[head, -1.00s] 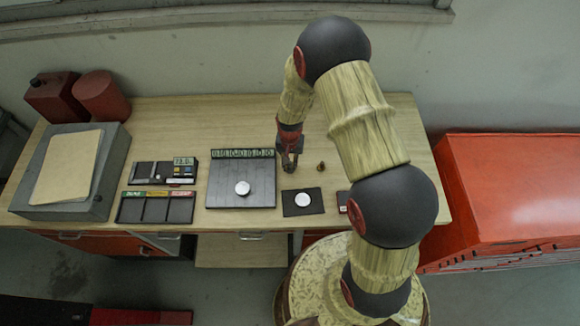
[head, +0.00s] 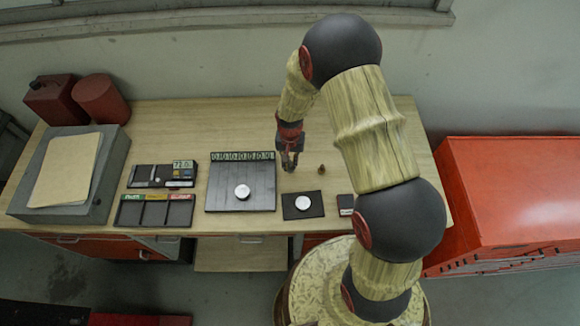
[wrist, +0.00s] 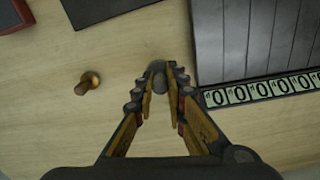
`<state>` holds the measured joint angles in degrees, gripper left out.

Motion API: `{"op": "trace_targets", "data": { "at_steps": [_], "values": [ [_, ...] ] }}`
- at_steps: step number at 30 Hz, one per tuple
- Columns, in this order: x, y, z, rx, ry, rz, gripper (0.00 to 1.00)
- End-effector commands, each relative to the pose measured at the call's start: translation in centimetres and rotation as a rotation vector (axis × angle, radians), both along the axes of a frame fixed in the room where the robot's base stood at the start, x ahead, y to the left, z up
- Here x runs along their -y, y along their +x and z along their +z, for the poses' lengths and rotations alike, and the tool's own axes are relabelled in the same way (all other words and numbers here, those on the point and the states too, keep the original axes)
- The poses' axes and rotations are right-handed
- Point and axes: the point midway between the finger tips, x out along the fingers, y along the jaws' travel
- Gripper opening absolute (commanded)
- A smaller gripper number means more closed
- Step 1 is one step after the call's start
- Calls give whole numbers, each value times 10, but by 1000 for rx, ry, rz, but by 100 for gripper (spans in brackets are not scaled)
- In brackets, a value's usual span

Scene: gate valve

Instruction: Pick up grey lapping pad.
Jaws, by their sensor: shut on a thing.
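My gripper (head: 289,164) is over the bare wood between the dark ribbed plate and a small brass knob. In the wrist view its fingers (wrist: 160,92) close from both sides on a small rounded grey thing (wrist: 158,72), which looks like the grey lapping pad. Only its top shows between the fingertips; the rest is hidden by them. In the head view the fingers hide the pad. I cannot tell whether it touches the table.
The brass knob (head: 321,168) stands right of my gripper. The ribbed plate (head: 240,190) with a counter strip and a white disc lies left. A black mat (head: 318,211) holds another white disc. A three-part tray (head: 155,213) and grey block (head: 60,205) are farther left.

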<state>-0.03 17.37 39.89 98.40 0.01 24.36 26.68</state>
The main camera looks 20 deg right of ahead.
Motion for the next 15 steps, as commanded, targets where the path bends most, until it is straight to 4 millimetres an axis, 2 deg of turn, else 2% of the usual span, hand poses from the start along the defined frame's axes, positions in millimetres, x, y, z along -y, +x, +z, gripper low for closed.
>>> {"op": "trace_targets", "data": {
  "at_steps": [9, 15],
  "values": [
    [10, -45, 60, 5, 0, -1, 0],
    [18, -86, 80, 3, 0, -2, 0]
  ]
}}
